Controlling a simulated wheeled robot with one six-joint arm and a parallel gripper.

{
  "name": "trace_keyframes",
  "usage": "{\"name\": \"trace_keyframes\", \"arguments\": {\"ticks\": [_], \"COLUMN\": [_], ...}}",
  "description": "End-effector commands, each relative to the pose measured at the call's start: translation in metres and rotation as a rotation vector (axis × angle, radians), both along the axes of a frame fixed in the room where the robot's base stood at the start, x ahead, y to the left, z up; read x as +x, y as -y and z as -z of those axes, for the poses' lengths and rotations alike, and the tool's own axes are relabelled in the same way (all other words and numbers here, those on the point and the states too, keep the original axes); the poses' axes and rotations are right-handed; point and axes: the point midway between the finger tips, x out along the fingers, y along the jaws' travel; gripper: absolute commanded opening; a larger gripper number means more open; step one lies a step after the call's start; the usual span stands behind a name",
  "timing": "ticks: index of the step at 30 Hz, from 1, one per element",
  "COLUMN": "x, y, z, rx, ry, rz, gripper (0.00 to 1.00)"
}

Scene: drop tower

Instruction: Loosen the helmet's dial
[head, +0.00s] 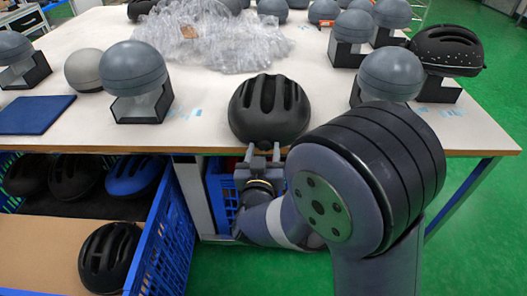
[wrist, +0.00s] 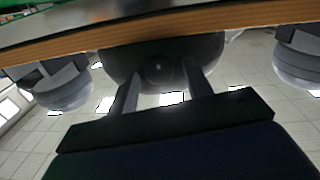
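A black vented helmet (head: 269,108) sits at the front edge of the table, in the middle of the head view. My gripper (head: 263,152) is just in front of it, at the table edge, pointing at the helmet. In the wrist view the picture is upside down, and the helmet (wrist: 187,52) is a dark shape beyond my gripper (wrist: 162,78). The two fingers are apart, with a gap between them. A small round dark part, apparently the dial (wrist: 158,71), shows in this gap. I cannot tell whether the fingertips touch the helmet.
The white table (head: 215,125) carries grey headforms on stands (head: 137,80), clear plastic wrap (head: 205,35), a blue pad (head: 35,114) and a speckled black helmet (head: 447,50). A blue crate (head: 165,245) and more helmets are below left. Green floor is clear at right.

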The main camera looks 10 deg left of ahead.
Motion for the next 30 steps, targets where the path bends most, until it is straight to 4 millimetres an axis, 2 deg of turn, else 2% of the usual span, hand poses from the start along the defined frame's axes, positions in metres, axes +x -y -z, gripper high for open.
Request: {"name": "trace_keyframes", "arguments": {"ticks": [11, 14, 24, 30], "x": [-0.005, -0.018, -0.081, -0.101], "y": [0.000, 0.001, 0.012, 0.015], "z": [-0.001, -0.001, -0.001, 0.000], "rx": [0.001, 0.001, -0.001, 0.001], "ry": [0.001, 0.000, 0.001, 0.000], "rz": [-0.001, -0.004, -0.004, -0.002], "gripper": [0.52, 0.52, 0.52, 0.52]}}
